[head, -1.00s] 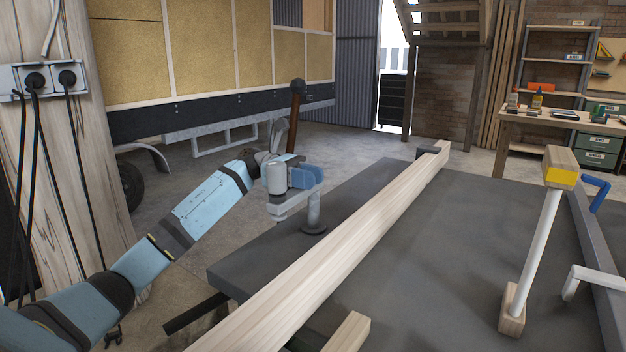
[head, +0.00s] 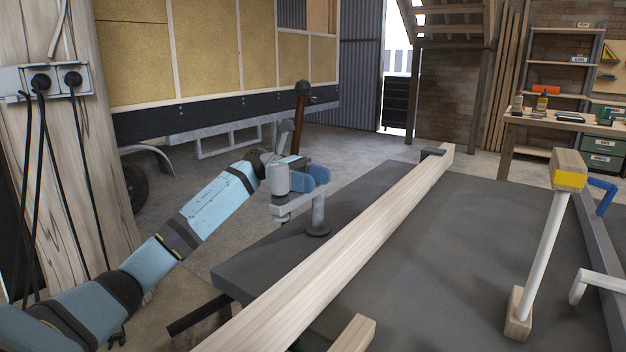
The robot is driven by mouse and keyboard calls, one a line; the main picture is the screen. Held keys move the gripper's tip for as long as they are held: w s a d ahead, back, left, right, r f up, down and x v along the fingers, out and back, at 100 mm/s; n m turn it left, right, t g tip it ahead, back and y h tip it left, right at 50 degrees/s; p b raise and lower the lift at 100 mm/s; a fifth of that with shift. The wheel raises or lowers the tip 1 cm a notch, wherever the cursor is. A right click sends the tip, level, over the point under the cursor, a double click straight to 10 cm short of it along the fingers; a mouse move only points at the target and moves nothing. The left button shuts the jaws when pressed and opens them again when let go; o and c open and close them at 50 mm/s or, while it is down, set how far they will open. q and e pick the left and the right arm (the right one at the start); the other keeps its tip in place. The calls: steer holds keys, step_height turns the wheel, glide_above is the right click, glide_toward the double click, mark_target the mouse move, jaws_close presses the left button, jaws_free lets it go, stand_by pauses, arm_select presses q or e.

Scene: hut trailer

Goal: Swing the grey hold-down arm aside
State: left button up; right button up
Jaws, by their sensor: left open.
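A light-grey cylinder and a blue part sit at the bar. My right gripper is out of view.
A long wooden beam (head: 365,225) lies across the dark bench (head: 450,250), right of the hold-down. A white rod with wooden ends (head: 545,250) and a blue handle (head: 603,195) are at the right. A wooden post with sockets (head: 85,180) stands at the left.

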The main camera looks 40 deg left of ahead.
arm_select(q)
steer(key=a+p, duration=0.3)
steer(key=a, duration=1)
steer(key=shift+s+a, duration=0.3)
steer(key=shift+a, duration=0.1)
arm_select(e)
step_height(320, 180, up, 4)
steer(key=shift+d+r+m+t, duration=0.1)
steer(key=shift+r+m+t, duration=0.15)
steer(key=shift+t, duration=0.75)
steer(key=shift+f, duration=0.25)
